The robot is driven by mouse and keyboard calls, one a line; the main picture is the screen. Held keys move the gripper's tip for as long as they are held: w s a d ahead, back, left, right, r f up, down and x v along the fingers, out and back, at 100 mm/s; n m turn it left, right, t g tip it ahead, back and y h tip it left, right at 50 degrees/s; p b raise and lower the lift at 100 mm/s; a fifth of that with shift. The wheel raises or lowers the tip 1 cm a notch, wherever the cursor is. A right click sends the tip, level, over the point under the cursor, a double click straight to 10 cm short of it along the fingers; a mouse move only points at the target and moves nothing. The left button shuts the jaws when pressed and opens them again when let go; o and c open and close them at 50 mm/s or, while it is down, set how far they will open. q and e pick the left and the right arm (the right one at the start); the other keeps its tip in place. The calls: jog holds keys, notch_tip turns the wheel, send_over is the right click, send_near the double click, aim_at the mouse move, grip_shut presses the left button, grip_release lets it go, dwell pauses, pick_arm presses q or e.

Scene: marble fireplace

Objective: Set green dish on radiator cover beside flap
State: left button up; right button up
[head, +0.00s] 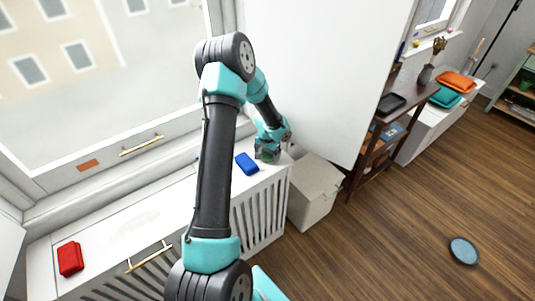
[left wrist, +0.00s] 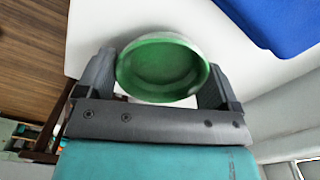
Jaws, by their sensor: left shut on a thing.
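The green dish (left wrist: 162,68) is round and shallow with a pale outer rim. My left gripper (left wrist: 160,75) is shut on it, one finger on each side. In the head view the left gripper (head: 268,154) is at the far right end of the white radiator cover (head: 140,214), and the dish is mostly hidden there. Whether the dish touches the top, I cannot tell. A brass handle (head: 149,257) sits at the cover's front edge; the flap's outline is unclear. My right gripper is not in view.
A blue object (head: 247,164) lies on the cover just left of the gripper and shows in the left wrist view (left wrist: 268,22). A red object (head: 70,258) sits at the left end. A white box (head: 314,192) stands right of the cover; a blue plate (head: 464,250) lies on the floor.

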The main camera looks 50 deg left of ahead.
aim_at(268, 156)
pick_arm(q)
jog(key=o, duration=0.8)
jog(key=shift+f, duration=0.1)
notch_tip(268, 156, up, 12)
jog(key=shift+r, duration=0.15)
dwell(0.8)
